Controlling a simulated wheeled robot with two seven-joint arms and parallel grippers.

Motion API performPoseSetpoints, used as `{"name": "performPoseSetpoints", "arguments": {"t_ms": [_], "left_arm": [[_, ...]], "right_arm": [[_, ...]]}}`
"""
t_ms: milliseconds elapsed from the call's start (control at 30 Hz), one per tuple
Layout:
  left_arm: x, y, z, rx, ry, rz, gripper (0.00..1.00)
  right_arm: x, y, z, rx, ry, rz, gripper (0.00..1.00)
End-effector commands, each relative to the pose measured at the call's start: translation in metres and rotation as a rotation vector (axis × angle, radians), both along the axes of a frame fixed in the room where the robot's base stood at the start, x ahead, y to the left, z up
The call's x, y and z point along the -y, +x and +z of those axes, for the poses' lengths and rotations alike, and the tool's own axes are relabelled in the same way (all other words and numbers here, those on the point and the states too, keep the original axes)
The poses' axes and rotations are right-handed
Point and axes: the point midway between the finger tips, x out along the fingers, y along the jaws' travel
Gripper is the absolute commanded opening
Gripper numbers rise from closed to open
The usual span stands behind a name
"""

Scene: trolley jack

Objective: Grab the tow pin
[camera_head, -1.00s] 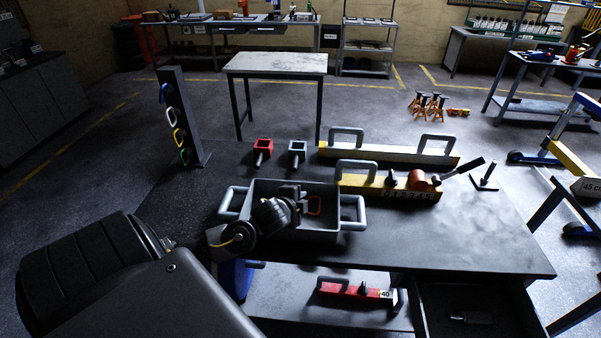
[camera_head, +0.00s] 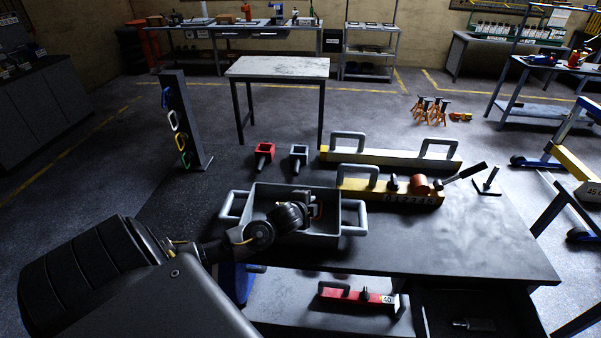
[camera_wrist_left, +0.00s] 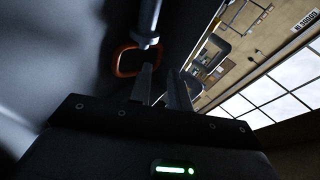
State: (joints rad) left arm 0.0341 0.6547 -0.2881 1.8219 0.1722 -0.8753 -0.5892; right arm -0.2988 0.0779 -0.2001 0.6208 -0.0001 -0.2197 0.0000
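The tow pin shows in the left wrist view as a grey metal rod with an orange loop handle (camera_wrist_left: 119,61), just left of my left gripper's fingers. In the head view only a sliver of orange (camera_head: 320,210) shows inside the grey tray (camera_head: 343,222); my wrist hides most of it. My left gripper (camera_head: 308,214) is inside the tray, pointing right. In the left wrist view its two fingers (camera_wrist_left: 162,82) are apart with a gap between them, and I see nothing clamped there. Whether a finger touches the pin I cannot tell. My right gripper is not in view.
The tray has a handle at each side. Yellow bars with handles (camera_head: 391,191) lie to the right. The table's right front (camera_head: 480,245) is clear. An open drawer (camera_head: 470,305) is below.

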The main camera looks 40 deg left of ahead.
Motion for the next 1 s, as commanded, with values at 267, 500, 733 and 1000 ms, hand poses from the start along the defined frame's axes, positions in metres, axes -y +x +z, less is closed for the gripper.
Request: {"name": "performPoseSetpoints", "arguments": {"t_ms": [267, 500, 733, 1000], "left_arm": [[-0.009, 0.029, -0.019, 0.0, 0.0, 0.001, 0.19], [-0.012, 0.038, -0.026, 0.0, 0.001, -0.001, 0.19], [-0.012, 0.037, -0.026, 0.0, 0.001, -0.001, 0.08], [-0.012, 0.038, -0.025, 0.002, 0.001, -0.001, 0.0]], "right_arm": [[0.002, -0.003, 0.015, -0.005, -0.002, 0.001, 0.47], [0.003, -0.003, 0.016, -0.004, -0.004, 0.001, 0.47], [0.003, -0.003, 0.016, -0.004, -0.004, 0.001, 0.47], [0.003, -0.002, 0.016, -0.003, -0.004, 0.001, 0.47]]}}
